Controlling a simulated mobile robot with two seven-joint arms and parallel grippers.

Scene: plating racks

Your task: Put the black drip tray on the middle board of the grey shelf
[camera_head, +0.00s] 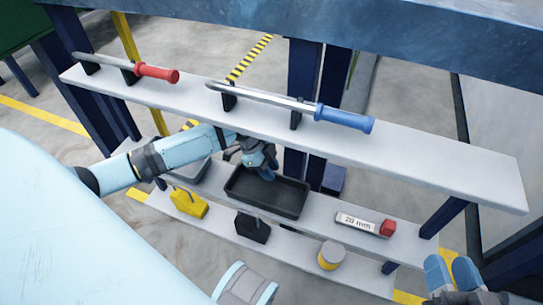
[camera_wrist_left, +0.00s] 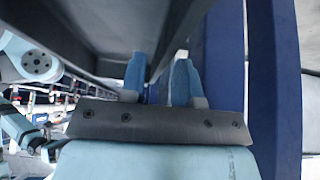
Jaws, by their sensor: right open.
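The black drip tray (camera_head: 290,206) is a shallow dark rectangle at the middle board (camera_head: 325,210) of the grey shelf, near its centre. I cannot tell whether its underside touches the board. My left gripper (camera_head: 267,176) reaches in under the top board and is at the tray's back rim. In the left wrist view its blue fingers (camera_wrist_left: 160,82) stand on both sides of a dark grey wall, which looks like the tray's. The contact itself is partly hidden. My right gripper (camera_head: 453,272) is open and empty at the lower right, in front of the shelf.
The top board (camera_head: 420,155) carries a red-handled (camera_head: 155,73) and a blue-handled tool (camera_head: 345,119). A grey tray (camera_head: 190,170) is left of the black one; a red-ended "20 mm" block (camera_head: 365,224) is right. Below stand yellow (camera_head: 190,203) and black weights (camera_head: 252,229) and a round pot (camera_head: 331,256).

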